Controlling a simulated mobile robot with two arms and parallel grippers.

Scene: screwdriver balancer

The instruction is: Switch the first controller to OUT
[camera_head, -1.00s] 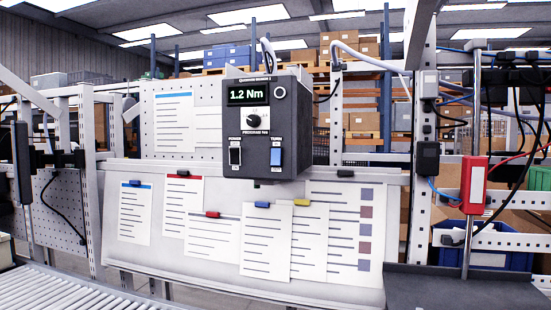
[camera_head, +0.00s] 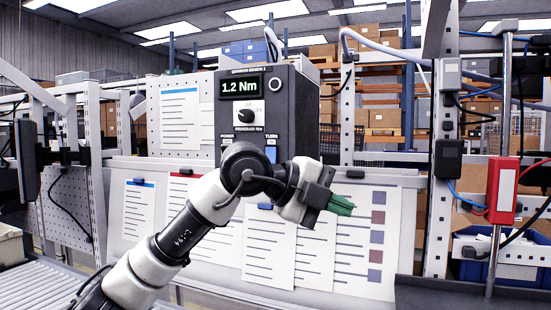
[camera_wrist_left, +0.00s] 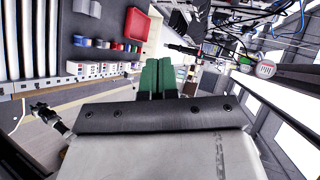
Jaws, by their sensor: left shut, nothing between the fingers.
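The controller (camera_head: 290,115) is a dark box on the frame, with a green display (camera_head: 252,88) reading 1.2 Nm. Below the display is a round knob (camera_head: 244,121). The blue TURN switch (camera_head: 271,153) shows only its upper part, because my left arm covers the lower front of the box. The POWER switch beside it is almost fully hidden. My left gripper (camera_head: 340,205) has green fingers, is shut and empty, and points right, below and to the right of the box. Its shut fingers also show in the left wrist view (camera_wrist_left: 157,76). My right gripper is not in view.
Paper sheets with coloured clips hang on the pale board (camera_head: 408,215) behind my arm. A red device (camera_head: 502,190) hangs on a rod at the right, with loose cables around it. A roller conveyor (camera_head: 45,285) lies at the lower left.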

